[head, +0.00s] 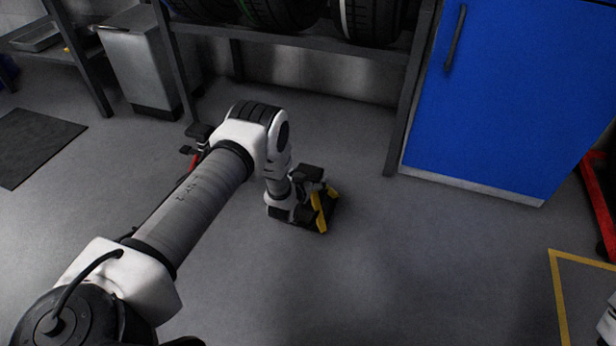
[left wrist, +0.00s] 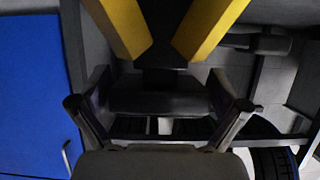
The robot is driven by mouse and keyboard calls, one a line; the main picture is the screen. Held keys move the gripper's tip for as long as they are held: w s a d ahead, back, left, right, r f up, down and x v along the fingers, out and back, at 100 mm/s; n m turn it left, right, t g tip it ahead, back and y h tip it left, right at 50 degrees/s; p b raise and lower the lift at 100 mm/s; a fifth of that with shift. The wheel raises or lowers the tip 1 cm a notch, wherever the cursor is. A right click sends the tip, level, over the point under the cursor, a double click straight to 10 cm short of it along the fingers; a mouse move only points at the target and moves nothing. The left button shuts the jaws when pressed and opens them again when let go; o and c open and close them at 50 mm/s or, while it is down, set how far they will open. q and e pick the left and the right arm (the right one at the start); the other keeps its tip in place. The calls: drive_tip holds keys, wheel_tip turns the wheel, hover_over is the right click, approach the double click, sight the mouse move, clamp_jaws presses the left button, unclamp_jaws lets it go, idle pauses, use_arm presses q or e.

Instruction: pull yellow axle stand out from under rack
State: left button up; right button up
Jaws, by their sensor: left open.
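The yellow axle stand (head: 320,212) is on the floor in front of the rack, partly hidden by my left gripper (head: 297,194). Its splayed yellow legs also show at the top of the left wrist view (left wrist: 205,28), with a dark middle part between them. My left gripper (left wrist: 158,92) is open, with its fingers on either side of a dark part of the stand. I cannot tell whether they touch it. My right gripper is not in view.
The rack (head: 300,42) with tires stands behind. A blue cabinet (head: 510,95) is at its right and a grey bin (head: 140,65) at its left. A red object (head: 194,160) is partly hidden behind my left arm. The floor in front is clear.

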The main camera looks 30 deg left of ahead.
use_arm(q)
drive_tip(key=shift+r, duration=0.1)
drive_tip(key=v, duration=1.1)
drive_tip(key=shift+s, duration=0.35)
drive_tip(key=shift+r, duration=0.1)
